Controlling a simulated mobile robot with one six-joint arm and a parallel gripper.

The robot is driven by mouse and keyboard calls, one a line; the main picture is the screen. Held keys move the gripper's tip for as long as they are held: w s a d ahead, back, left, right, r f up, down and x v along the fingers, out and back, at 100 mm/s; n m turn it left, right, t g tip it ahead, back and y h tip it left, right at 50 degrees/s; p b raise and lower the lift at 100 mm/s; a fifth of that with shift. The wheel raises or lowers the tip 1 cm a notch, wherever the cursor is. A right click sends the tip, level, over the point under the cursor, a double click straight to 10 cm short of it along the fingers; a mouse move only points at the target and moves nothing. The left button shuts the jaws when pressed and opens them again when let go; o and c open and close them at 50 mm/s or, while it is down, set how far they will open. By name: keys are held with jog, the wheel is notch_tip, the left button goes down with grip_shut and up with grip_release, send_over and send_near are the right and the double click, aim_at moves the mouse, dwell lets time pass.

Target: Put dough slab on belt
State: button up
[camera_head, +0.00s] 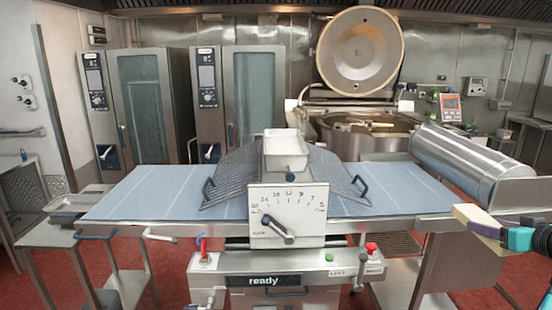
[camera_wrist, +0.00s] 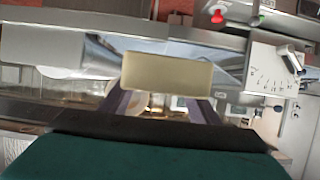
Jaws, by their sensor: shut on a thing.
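The pale yellow dough slab (camera_head: 478,221) is at the right side of the head view, in front of the right end of the blue belt (camera_head: 400,183). My gripper (camera_head: 507,233) comes in from the right edge and is shut on the slab's right end. In the wrist view the slab (camera_wrist: 167,73) sits between the two finger tips, and the belt shows partly behind it. The slab appears near the belt's front rail; whether it touches the rail I cannot tell. The right half of the belt is bare.
A metal roller (camera_head: 470,165) lies across the belt's right end. A wire guard (camera_head: 232,180) and dial panel (camera_head: 288,213) stand at the belt's middle. The control box (camera_head: 285,272) with a red button (camera_head: 371,248) is below. An open kettle (camera_head: 365,128) stands behind.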

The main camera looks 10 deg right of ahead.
jog(key=w+a+f+n+g+y+b, duration=0.1)
jog(key=w+a+f+n+y+b, duration=0.1)
jog(key=w+a+f, duration=0.35)
jog(key=w+a+f+n+y+b, duration=0.1)
jog(key=w+a+f+n+y, duration=0.15)
jog(key=a, duration=0.65)
jog(key=w+a+f+n+g+y+b, duration=0.1)
jog(key=w+a+f+y+b, duration=0.1)
jog(key=w+a+f, duration=0.4)
jog(key=a+f+n+g+y+b, duration=0.1)
jog(key=a+f+n, duration=0.1)
jog(key=a, duration=0.6)
jog(key=a+f+n+g+y+b, duration=0.1)
jog(key=a+f+n+y+b, duration=0.1)
jog(key=a+f, duration=0.3)
jog(key=a+f+n+g+y+b, duration=0.1)
jog(key=a+f+n+y+b, duration=0.1)
jog(key=a, duration=1)
jog(key=shift+a+f+g, duration=0.2)
jog(key=shift+f+g, duration=0.1)
jog(key=shift+f, duration=0.45)
jog(key=shift+w+r+y+p, duration=0.15)
jog(key=shift+y+p, duration=0.1)
jog(key=shift+p, duration=0.6)
jog(key=p, duration=0.3)
jog(key=shift+f, duration=0.2)
jog(key=shift+d+f+p, duration=0.15)
jog(key=shift+f+p, duration=0.25)
jog(key=shift+p, duration=0.8)
